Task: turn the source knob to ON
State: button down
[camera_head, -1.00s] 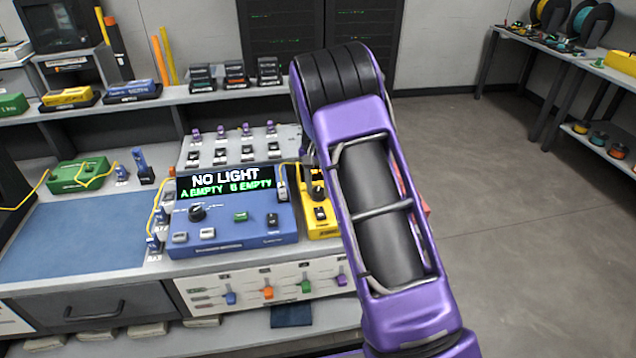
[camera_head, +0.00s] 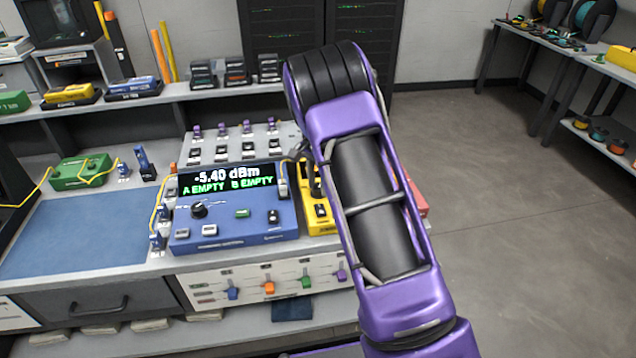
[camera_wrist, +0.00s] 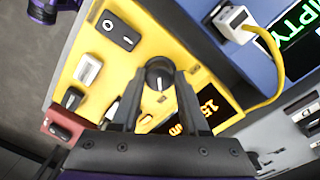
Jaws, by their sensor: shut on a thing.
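The yellow source box (camera_wrist: 105,62) fills the middle of the wrist view. Its round black knob (camera_wrist: 159,70) has a light pointer mark and sits between the two dark fingers of my gripper (camera_wrist: 160,84), which is shut on it. An orange lit display (camera_wrist: 198,112) is beside the knob.
A yellow cable with a white plug (camera_wrist: 236,22) runs between the box and the meter. A rocker switch (camera_wrist: 118,30) and several buttons are on the yellow box. A blue mat (camera_head: 75,232) lies at left. A green box (camera_head: 80,172) stands behind it.

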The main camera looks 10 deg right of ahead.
jog(key=shift+c, duration=2.1)
grip_release()
jog(key=shift+r, duration=0.1)
notch_tip(320, 180, up, 17)
jog(key=p, duration=0.1)
jog(key=shift+w+a+r, duration=0.15)
jog(key=shift+w, duration=0.05)
